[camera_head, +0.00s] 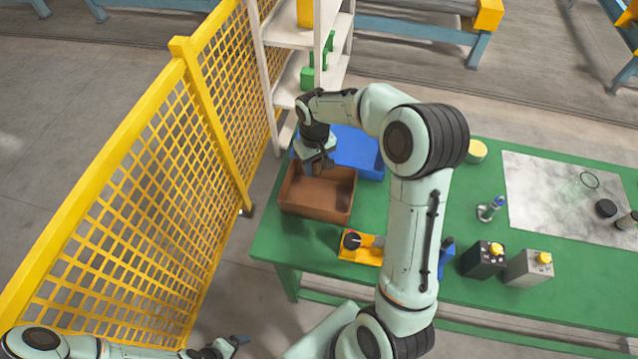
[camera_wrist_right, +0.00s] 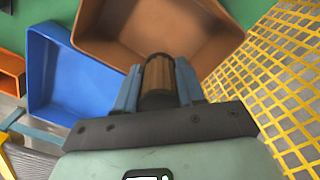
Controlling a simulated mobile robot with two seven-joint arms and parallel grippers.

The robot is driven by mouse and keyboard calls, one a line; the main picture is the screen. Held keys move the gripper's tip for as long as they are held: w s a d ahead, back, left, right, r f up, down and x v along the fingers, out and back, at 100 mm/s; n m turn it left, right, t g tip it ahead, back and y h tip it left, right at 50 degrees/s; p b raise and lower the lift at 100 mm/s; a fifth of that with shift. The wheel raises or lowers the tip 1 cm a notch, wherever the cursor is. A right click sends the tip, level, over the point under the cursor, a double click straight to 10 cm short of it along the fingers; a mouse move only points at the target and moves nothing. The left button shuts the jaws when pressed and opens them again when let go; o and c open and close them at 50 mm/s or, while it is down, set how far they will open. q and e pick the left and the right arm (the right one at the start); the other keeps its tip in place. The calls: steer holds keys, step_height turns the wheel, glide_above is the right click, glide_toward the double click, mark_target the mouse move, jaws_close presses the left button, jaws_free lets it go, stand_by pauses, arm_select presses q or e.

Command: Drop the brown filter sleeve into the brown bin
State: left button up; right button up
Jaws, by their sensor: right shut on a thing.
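The brown bin (camera_head: 318,196) stands on the left end of the green table, and it also fills the top of the right wrist view (camera_wrist_right: 215,45). My right gripper (camera_head: 318,168) is over the bin's back part, with the arm reaching across from the right. In the right wrist view its two blue-grey fingers are shut on the brown filter sleeve (camera_wrist_right: 158,75), a short cylinder with a dark end. The sleeve overlaps the bin's opening in that view; its exact height over the bin is hard to tell. My left gripper (camera_head: 238,342) is low at the bottom edge, away from the table, its fingers unclear.
A blue bin (camera_head: 358,150) stands right behind the brown one. A yellow mesh fence (camera_head: 150,170) runs along the left, and a white shelf (camera_head: 290,40) stands behind. A yellow device (camera_head: 360,248), dark and grey canisters (camera_head: 528,268) and a marble-like sheet (camera_head: 570,190) are on the green table.

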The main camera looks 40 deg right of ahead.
steer(key=shift+s+a+f, duration=0.1)
steer(key=shift+s+f, duration=0.05)
steer(key=shift+f, duration=0.35)
steer(key=shift+f+b, duration=1.2)
steer(key=shift+f, duration=1.25)
arm_select(q)
steer(key=s+f, duration=0.3)
steer(key=shift+s+f, duration=0.1)
steer(key=shift+s, duration=0.15)
arm_select(e)
steer(key=o, duration=1.1)
steer(key=shift+r, duration=0.1)
step_height(320, 180, up, 12)
steer(key=shift+f+p, duration=0.1)
steer(key=shift+p, duration=0.35)
arm_select(q)
steer(key=shift+w+r, duration=0.6)
steer(key=shift+r, duration=0.05)
arm_select(e)
steer(key=shift+r, duration=0.75)
